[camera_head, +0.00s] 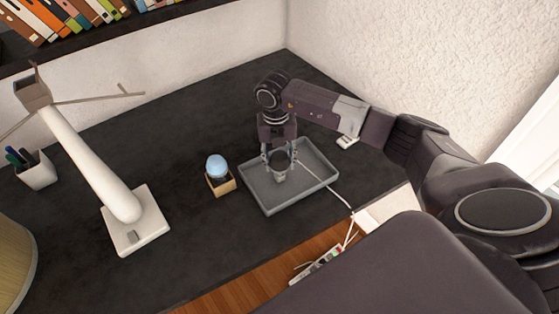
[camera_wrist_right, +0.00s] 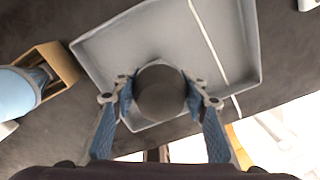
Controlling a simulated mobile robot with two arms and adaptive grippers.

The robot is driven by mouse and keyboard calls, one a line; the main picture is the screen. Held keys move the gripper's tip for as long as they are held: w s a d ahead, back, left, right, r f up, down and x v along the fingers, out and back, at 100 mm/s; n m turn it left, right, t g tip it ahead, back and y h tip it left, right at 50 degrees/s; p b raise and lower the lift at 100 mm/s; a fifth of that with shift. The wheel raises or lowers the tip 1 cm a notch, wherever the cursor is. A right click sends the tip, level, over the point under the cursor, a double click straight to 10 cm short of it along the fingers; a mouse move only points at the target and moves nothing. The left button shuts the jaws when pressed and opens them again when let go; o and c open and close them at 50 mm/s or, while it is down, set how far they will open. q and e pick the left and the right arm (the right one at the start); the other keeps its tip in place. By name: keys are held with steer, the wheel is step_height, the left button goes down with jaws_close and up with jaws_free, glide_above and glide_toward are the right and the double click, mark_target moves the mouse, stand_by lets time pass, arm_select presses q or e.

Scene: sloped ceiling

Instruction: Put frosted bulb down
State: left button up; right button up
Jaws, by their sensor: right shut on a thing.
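My right gripper (camera_head: 280,160) points down over the grey tray (camera_head: 318,181), its fingers shut on a dark grey, round-topped thing with a paler lower part, which I take to be the frosted bulb (camera_head: 280,171). In the right wrist view the bulb (camera_wrist_right: 160,92) shows as a dark disc between the blue-padded fingers of the right gripper (camera_wrist_right: 163,95), with the tray (camera_wrist_right: 110,45) behind it. Whether the bulb touches the tray floor I cannot tell. My left gripper is in neither view.
A pale blue bulb (camera_head: 216,166) stands in a small cardboard box (camera_head: 221,187) left of the tray. A white lamp-like stand (camera_head: 136,236) and a pen cup (camera_head: 36,172) are farther left. A white cable (camera_head: 338,195) runs from the tray to a power strip (camera_head: 321,264).

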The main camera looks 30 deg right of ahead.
steer(key=o, duration=1.1)
steer(key=shift+f, duration=0.15)
steer(key=shift+r, duration=0.2)
steer(key=shift+w+r, duration=0.1)
steer(key=shift+r, duration=0.2)
steer(key=r+b, duration=0.2)
steer(key=r, duration=0.9)
steer(key=shift+a+r, duration=0.2)
